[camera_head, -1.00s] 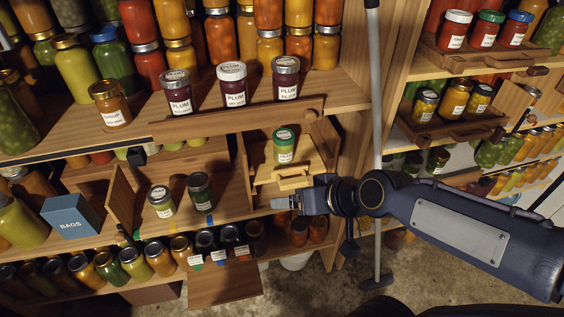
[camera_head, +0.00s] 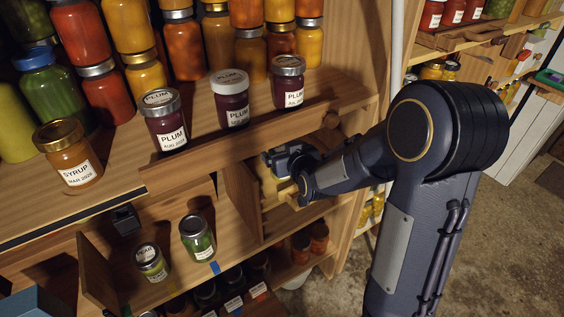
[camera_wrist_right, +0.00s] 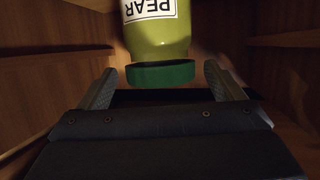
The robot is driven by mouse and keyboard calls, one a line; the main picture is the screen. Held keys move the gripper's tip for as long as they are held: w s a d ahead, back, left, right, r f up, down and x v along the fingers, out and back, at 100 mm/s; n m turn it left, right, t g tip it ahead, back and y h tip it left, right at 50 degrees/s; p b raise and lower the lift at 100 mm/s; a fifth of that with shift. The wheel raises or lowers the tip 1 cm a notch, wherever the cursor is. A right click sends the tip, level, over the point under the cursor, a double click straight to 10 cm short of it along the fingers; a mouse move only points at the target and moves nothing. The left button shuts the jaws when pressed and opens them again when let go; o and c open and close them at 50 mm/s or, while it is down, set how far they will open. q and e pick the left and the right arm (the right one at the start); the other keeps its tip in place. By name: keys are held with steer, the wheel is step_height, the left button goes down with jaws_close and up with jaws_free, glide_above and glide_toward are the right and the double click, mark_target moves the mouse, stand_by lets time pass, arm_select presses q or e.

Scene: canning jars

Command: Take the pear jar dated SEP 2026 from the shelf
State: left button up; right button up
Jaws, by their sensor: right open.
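A jar of light green contents (camera_wrist_right: 155,38) with a green lid (camera_wrist_right: 160,74) shows upside down in the right wrist view. Its label reads PEAR (camera_wrist_right: 148,9); no date shows there. My right gripper (camera_wrist_right: 160,88) is open, its fingers to either side of the lid end and the jar apparently not clasped. In the head view my right gripper (camera_head: 285,160) is inside the wooden cubby below the plum jars and hides most of this jar.
Three plum jars stand on the shelf above, the nearest to my arm at the right (camera_head: 288,82). A wooden rail (camera_head: 245,138) runs along that shelf's front. Cubby walls stand close at both sides in the wrist view. A syrup jar (camera_head: 68,155) is farther left.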

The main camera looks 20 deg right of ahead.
steer(key=shift+x, duration=0.85)
steer(key=shift+r, duration=0.1)
steer(key=c, duration=1.4)
steer(key=shift+o, duration=0.2)
